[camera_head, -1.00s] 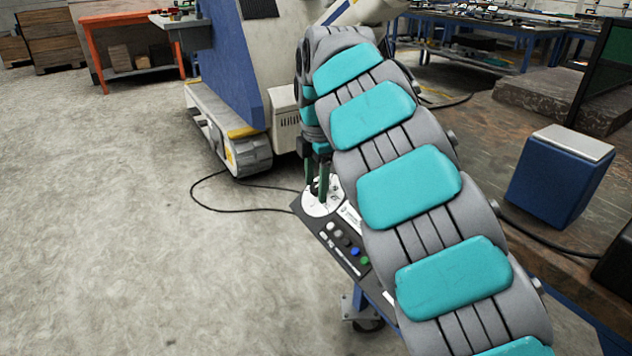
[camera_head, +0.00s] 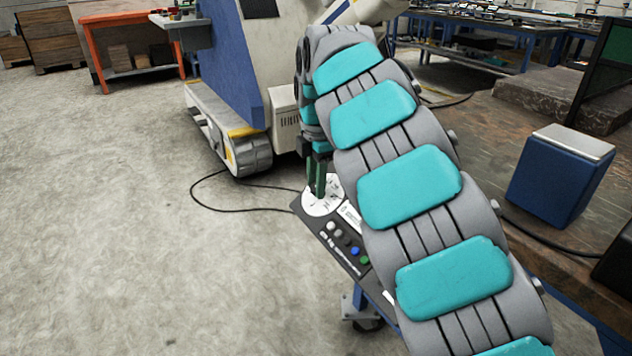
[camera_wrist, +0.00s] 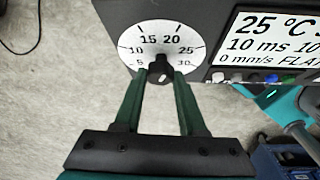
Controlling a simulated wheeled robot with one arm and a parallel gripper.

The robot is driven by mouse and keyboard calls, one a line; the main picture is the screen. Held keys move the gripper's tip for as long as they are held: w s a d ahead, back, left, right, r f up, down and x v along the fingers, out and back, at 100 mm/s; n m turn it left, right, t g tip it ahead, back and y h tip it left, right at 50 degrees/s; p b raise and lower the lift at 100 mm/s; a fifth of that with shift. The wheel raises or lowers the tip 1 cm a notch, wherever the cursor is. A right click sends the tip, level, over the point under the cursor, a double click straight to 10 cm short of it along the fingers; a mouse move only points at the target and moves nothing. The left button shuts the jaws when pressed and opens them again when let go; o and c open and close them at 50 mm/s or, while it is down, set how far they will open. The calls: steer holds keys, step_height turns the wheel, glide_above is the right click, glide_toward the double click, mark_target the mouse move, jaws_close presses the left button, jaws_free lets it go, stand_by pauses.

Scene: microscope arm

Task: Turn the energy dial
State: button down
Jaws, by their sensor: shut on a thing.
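The energy dial is a white round scale (camera_wrist: 160,35) with numbers from 5 to 30 and a black knob (camera_wrist: 160,68) at its centre. In the head view its white face (camera_head: 318,206) sits at the far end of the dark control panel. My gripper (camera_wrist: 162,72) has its two green fingers closed in on the knob, one on each side. It also shows in the head view (camera_head: 316,194), pointing down at the dial. A small pale mark shows on the knob; the reading it points to is unclear.
A display (camera_wrist: 272,45) sits beside the dial. Coloured buttons (camera_head: 348,244) line the panel. My arm covers part of the panel in the head view. A blue box (camera_head: 556,180) stands on the table at right.

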steer(key=shift+f, duration=0.1)
steer(key=m+b, duration=0.1)
steer(key=b, duration=0.2)
steer(key=shift+s+f+t+b, duration=0.1)
steer(key=shift+f+t+b, duration=0.2)
steer(key=shift+t+b, duration=0.1)
steer(key=m+t+b, duration=0.1)
steer(key=m+b, duration=0.1)
steer(key=b, duration=0.1)
steer(key=shift+s+y+b, duration=0.1)
steer(key=shift+y+b, duration=0.3)
steer(key=m+t+b, duration=0.1)
steer(key=m+b, duration=0.1)
steer(key=shift+s+r+m+t+b, duration=0.1)
steer(key=shift+r+m+t+b, duration=0.05)
steer(key=shift+m+t+b, duration=0.2)
steer(key=shift+d+r+m+t+b, duration=0.1)
steer(key=shift+m+t+b, duration=0.5)
steer(key=shift+m, duration=0.15)
steer(key=shift+c, duration=2.4)
jaws_free()
steer(key=shift+r, duration=0.1)
